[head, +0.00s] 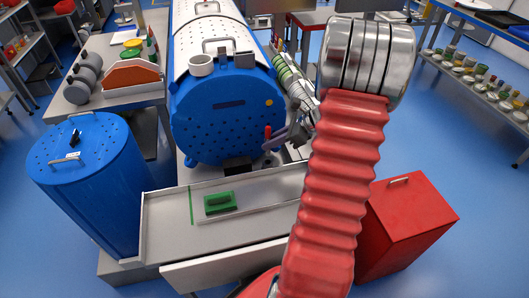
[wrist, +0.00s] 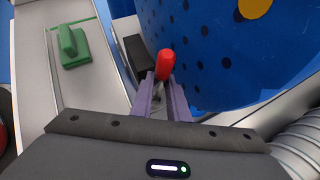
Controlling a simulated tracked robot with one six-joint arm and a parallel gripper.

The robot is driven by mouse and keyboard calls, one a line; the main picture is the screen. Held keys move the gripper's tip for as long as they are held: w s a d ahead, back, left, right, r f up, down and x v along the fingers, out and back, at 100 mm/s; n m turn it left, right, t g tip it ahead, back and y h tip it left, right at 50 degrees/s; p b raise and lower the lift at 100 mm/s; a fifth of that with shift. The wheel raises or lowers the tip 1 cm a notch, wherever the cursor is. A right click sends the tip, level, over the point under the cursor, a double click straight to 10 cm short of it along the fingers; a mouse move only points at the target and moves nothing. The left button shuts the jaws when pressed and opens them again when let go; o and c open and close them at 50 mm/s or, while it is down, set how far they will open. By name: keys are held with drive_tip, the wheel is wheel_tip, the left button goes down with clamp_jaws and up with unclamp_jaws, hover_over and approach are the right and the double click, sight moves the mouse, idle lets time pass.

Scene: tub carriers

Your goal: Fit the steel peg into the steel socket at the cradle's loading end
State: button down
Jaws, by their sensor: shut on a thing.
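My gripper (wrist: 163,88) has purple fingers closed on a rounded red piece (wrist: 165,64), which sticks out past the fingertips. In the head view the gripper (head: 273,140) and the red piece (head: 267,131) are in front of the lower right of the blue drum's perforated end (head: 220,125). I cannot tell whether the red piece touches the drum. No steel peg or steel socket can be made out clearly. A black block (head: 237,166) sits below the drum's end, above the tray's back edge; it also shows in the wrist view (wrist: 138,54), left of the fingers.
A grey tray (head: 165,235) in front of the drum holds a green block (head: 219,203) with a raised bar. A blue bin (head: 88,175) stands left, a red box (head: 405,225) right. Pale ribbed hoses (head: 290,80) run beside the drum.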

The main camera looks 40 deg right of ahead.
sight(272, 162)
wheel_tip(272, 162, down, 3)
drive_tip(key=shift+s+d, duration=0.1)
drive_tip(key=shift+s, duration=0.05)
drive_tip(key=shift+f, duration=0.25)
drive_tip(key=shift+f, duration=1.75)
drive_tip(key=c, duration=1.7)
unclamp_jaws()
drive_tip(key=shift+r, duration=0.1)
